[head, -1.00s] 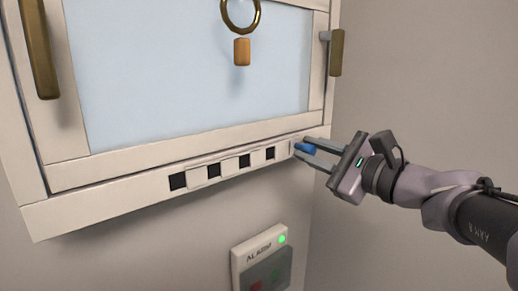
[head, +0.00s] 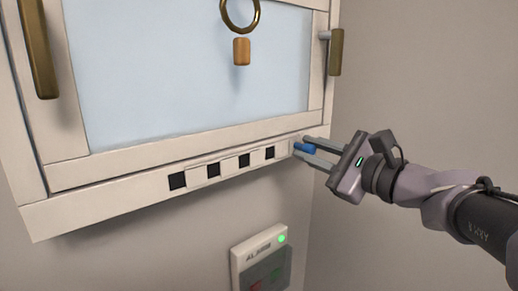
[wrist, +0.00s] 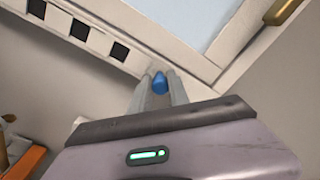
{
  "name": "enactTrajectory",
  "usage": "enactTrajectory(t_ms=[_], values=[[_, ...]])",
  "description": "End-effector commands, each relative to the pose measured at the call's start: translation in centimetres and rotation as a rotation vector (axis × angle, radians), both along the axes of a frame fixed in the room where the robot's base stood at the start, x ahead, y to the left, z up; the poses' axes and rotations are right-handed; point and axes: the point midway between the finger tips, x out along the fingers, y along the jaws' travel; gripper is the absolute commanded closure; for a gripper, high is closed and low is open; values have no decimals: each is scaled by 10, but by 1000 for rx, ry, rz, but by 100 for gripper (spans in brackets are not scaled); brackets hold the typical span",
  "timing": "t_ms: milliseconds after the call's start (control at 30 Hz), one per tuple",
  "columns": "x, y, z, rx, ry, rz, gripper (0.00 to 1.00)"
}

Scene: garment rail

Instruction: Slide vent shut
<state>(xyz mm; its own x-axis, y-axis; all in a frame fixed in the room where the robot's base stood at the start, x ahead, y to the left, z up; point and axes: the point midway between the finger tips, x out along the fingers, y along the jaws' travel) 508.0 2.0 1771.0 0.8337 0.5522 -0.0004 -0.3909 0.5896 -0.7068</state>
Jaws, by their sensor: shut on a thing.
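The vent (head: 228,167) is a pale slider strip along the bottom rail of the window frame. Several dark square openings (head: 213,170) show in it, so it stands open. A small blue knob (head: 304,147) sits at its right end. My gripper (head: 308,148) comes in from the right with its fingers around the knob, shut on it. In the wrist view the blue knob (wrist: 160,84) shows between the two fingertips. The dark openings (wrist: 79,29) lie to the upper left there.
An alarm box (head: 262,258) with a green light is on the wall below the vent. A ring with a wooden tag (head: 242,52) hangs in front of the pane. Brass handles (head: 40,48) (head: 336,52) are on both sides of the window. An orange object (wrist: 25,163) shows at lower left in the wrist view.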

Motion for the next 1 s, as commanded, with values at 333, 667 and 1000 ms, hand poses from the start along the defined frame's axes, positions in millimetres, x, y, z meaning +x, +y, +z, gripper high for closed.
enactTrajectory(t_ms=[333,667,1000], values=[[0,0,1,1,-3,0,100],[-12,17,-1,-1,-5,4,100],[-20,28,1,2,-1,2,100]])
